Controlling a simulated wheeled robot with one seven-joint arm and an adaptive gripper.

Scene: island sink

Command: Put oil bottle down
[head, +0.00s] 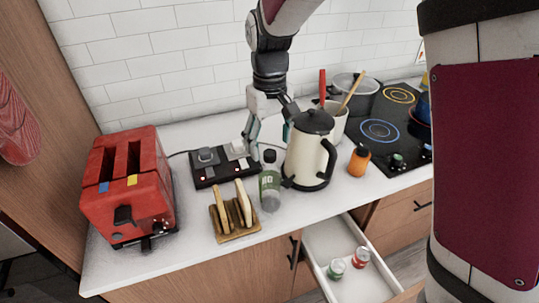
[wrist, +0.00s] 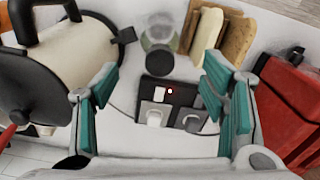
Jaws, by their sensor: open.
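The oil bottle (head: 269,182), clear with a green label and a dark cap, stands upright on the white counter. It is between the bread rack and the cream kettle. In the wrist view the bottle (wrist: 158,36) is seen from above, its black cap just beyond the fingertips. My gripper (head: 269,132) is open and empty, behind and above the bottle, close to the kettle. Its teal fingers (wrist: 160,78) are wide apart in the wrist view, with nothing held between them.
The cream kettle (head: 308,158) is right of the bottle, and a wooden rack with bread slices (head: 236,222) is left of it. A black device with knobs (head: 222,170) lies behind. A red toaster (head: 128,190), orange bottle (head: 359,160) and open drawer (head: 335,235) are nearby.

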